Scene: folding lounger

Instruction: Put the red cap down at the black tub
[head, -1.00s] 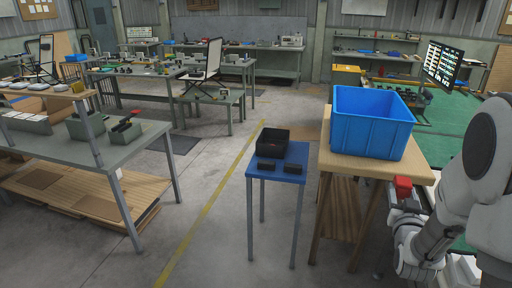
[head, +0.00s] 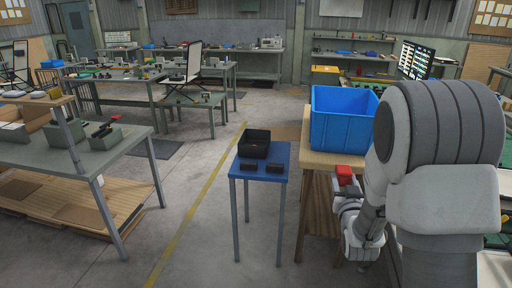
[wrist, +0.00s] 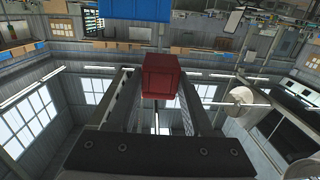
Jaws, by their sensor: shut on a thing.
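In the wrist view the red cap (wrist: 161,76) sits between the two fingers. My gripper (head: 345,184) is shut on it. The black tub (head: 254,144) is an open dark box on a small blue table (head: 283,158), to the left of and apart from my gripper. Its inside is dark, with a faint reddish patch.
A large blue bin (head: 338,120) stands on a wooden table (head: 314,159) between the blue table and my arm. The floor left of the blue table is clear.

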